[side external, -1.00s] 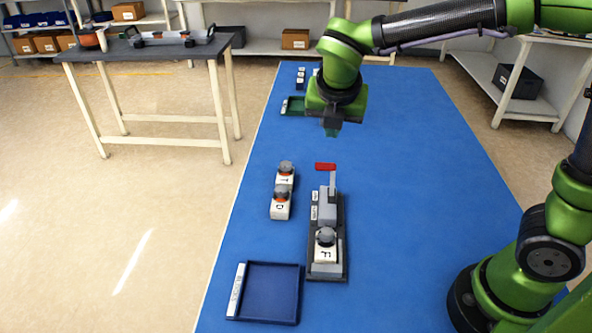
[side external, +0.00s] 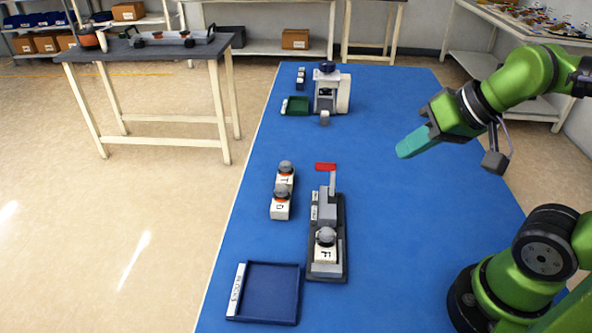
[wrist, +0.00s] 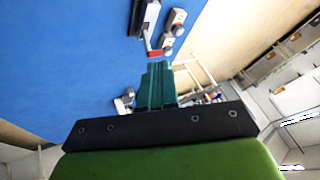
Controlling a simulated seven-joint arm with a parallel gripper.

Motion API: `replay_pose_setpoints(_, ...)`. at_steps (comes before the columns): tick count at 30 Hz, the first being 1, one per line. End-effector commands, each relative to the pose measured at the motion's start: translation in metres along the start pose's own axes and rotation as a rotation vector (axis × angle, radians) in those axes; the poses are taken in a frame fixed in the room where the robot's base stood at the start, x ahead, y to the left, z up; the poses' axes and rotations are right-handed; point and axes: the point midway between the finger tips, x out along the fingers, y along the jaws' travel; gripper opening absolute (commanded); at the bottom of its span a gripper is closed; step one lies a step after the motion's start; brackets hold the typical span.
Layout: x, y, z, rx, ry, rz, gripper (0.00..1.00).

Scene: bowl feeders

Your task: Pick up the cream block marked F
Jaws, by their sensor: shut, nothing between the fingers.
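The cream block marked F (side external: 325,255) sits in the near end of a grey fixture (side external: 327,272) on the blue table, with a dark grey round knob on its top. My gripper (side external: 401,152) is shut and empty, with teal fingers. It is raised above the right side of the table, well apart from the block, and points down to the left. In the wrist view my gripper (wrist: 157,68) shows its fingers together. The fixture (wrist: 137,20) shows at the top there; I cannot make out the F.
Cream blocks marked T (side external: 285,179) and D (side external: 280,211) stand left of the fixture. A red handle (side external: 325,166) rises at the fixture's far end. A blue tray (side external: 271,291) lies at the near left. A white machine (side external: 343,92) and green tray (side external: 297,107) stand at the back.

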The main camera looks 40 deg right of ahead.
Motion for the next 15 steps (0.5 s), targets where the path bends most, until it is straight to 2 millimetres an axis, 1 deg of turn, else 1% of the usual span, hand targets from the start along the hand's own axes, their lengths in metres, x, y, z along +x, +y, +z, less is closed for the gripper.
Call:
replay_pose_setpoints(12,-0.0012,0.0004,-0.0016,-0.002,0.005,0.002,0.00)
replay_pose_setpoints(14,-0.0012,0.0004,-0.0016,-0.002,0.005,0.002,0.09)
replay_pose_setpoints(15,-0.0012,0.0004,-0.0016,-0.002,0.005,0.002,0.15)
